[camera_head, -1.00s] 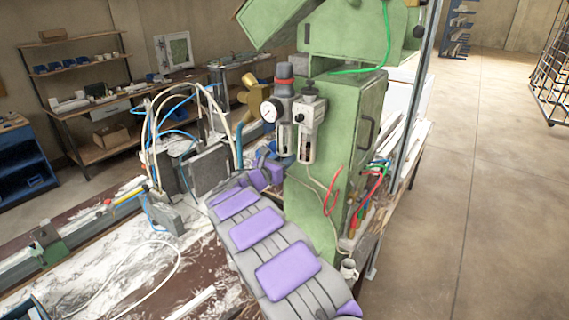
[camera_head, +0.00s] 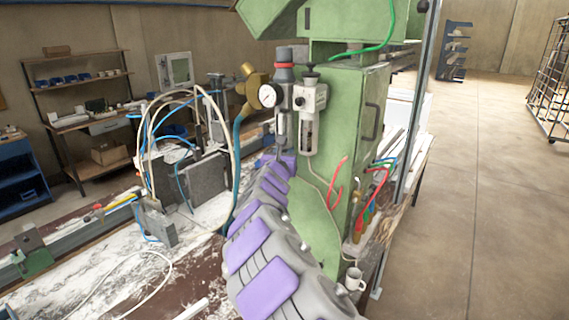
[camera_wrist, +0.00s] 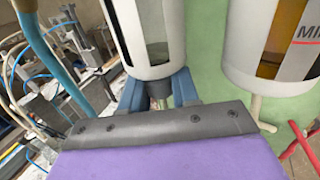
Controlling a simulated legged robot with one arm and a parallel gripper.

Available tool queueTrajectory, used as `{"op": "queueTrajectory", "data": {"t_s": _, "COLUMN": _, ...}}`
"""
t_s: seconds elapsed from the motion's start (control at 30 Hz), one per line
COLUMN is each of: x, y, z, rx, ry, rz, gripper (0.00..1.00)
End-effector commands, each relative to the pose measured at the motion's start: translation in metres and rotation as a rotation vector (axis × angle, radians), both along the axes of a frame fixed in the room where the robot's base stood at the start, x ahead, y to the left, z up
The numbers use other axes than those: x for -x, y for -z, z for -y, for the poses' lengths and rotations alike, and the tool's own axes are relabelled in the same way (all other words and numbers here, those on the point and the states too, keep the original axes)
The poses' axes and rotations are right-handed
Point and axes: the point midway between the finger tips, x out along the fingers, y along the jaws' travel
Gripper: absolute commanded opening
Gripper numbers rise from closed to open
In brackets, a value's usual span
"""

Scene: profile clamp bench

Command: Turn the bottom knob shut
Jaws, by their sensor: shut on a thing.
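The filter-regulator unit (camera_head: 281,98) with a red ring and a round gauge (camera_head: 268,96) hangs on the green machine's side. In the wrist view its white-cased bowl (camera_wrist: 149,35) is straight above my gripper (camera_wrist: 159,92). The small greyish bottom knob (camera_wrist: 159,94) sits under the bowl. My blue fingers stand on both sides of it, shut on it. In the head view my arm rises to the underside of the bowl and hides the knob and most of my gripper.
A second white unit (camera_head: 310,105) hangs close on the right; its bowl (camera_wrist: 270,45) shows in the wrist view. A blue-green hose (camera_wrist: 45,50) runs close on the left. The green machine (camera_head: 340,150) stands behind.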

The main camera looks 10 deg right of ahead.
Motion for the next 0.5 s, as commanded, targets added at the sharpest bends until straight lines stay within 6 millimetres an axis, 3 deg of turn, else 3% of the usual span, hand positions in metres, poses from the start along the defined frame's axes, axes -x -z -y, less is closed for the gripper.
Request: {"op": "queueTrajectory", "data": {"t_s": 0.5, "x": -0.0006, "y": 0.0036, "z": -0.0007, "rx": -0.003, "ry": -0.035, "rz": -0.007, "gripper": 0.0}}
